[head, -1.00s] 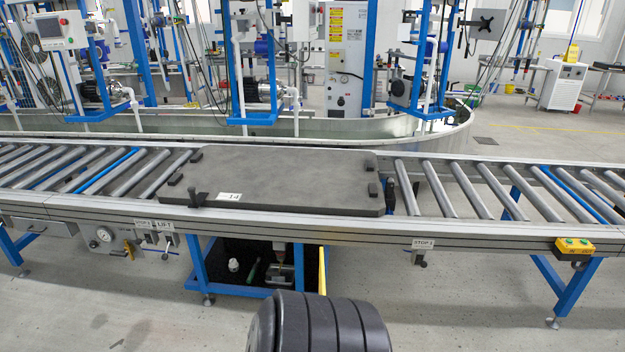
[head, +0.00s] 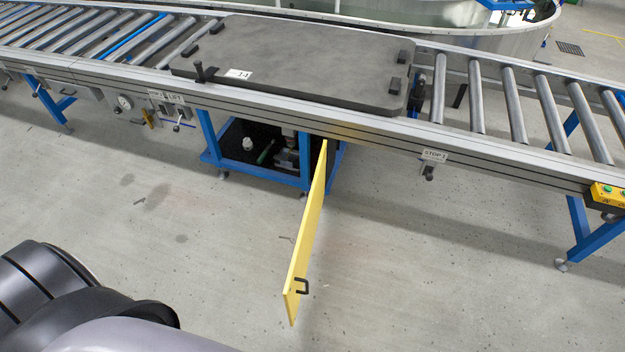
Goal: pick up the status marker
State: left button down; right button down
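No thing in view is clearly labelled as the status marker. A small black upright peg (head: 200,72) stands at the front left edge of the dark grey pallet (head: 310,62), left of a white label reading 14 (head: 239,74); I cannot tell if it is the marker. The pallet lies on the roller conveyor. Neither gripper shows; only dark, rounded parts of my own body fill the lower left corner.
A yellow door (head: 308,235) with a black handle stands open under the conveyor (head: 480,165), jutting toward me. A blue-framed bay (head: 210,135) behind it holds small items. A yellow button box (head: 607,195) is at right. The floor in front is mostly clear.

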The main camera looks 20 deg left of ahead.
aim_at(247, 143)
jog(key=i+l+u, duration=0.15)
jog(key=u, duration=0.25)
jog(key=i+l+u, duration=0.2)
jog(key=u, duration=0.2)
jog(key=i+l+u, duration=0.15)
jog(key=u, duration=0.25)
jog(key=l, duration=0.1)
